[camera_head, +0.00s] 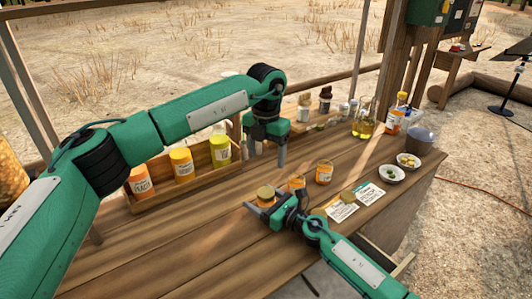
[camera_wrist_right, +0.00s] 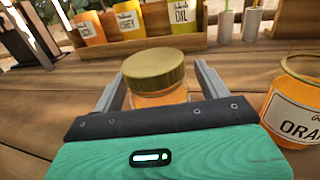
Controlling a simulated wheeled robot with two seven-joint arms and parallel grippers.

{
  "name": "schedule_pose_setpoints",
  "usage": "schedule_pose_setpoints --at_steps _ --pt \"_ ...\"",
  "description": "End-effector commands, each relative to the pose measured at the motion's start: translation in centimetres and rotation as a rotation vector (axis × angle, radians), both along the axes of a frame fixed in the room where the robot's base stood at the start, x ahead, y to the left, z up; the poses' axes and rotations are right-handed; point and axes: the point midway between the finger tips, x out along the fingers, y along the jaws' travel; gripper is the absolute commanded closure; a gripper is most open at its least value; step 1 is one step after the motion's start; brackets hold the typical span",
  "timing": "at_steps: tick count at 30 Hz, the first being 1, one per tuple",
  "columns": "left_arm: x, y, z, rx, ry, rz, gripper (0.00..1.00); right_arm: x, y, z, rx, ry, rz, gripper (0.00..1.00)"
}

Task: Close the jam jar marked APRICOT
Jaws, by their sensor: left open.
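A jar with a gold lid on its top (camera_wrist_right: 155,72) stands between the fingers of my right gripper (camera_wrist_right: 160,80), with a gap at the right finger. This jar also shows in the head view (camera_head: 266,192); no label on it is readable. Whether its lid is tight, I cannot tell. Beside it is a jar with its mouth uncovered, its label beginning "ORAN" (camera_wrist_right: 295,105). Another jar (camera_head: 324,172) stands farther right, its label too small to read. My left gripper (camera_head: 266,152) is open and empty, pointing down above the table behind the lidded jar. No APRICOT mark is readable.
A wooden crate (camera_head: 152,203) with several labelled containers stands at the left. A round gold-brown piece (camera_head: 347,197) lies by two printed cards (camera_head: 370,193). Two small bowls (camera_head: 390,174), an oil bottle and a sauce bottle (camera_head: 396,112) stand at the right. The front left tabletop is clear.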

Motion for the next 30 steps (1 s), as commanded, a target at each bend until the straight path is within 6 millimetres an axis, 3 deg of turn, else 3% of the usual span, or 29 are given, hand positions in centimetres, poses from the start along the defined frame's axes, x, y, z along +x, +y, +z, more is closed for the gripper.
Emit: schedule_pose_setpoints --at_steps 8,24,30 --pt "0.0 0.0 0.0 0.0 0.0 0.0 0.29 -0.6 -0.8 0.0 -0.001 -0.001 -0.001 0.24" --pt "0.0 0.0 -1.1 0.0 0.0 0.0 0.29 -7.2 -8.5 -0.2 -0.002 0.001 0.0 0.24" --pt "0.0 0.0 -1.5 0.0 0.0 0.0 0.29 -8.6 -10.1 -0.2 -0.001 0.001 0.0 0.24"
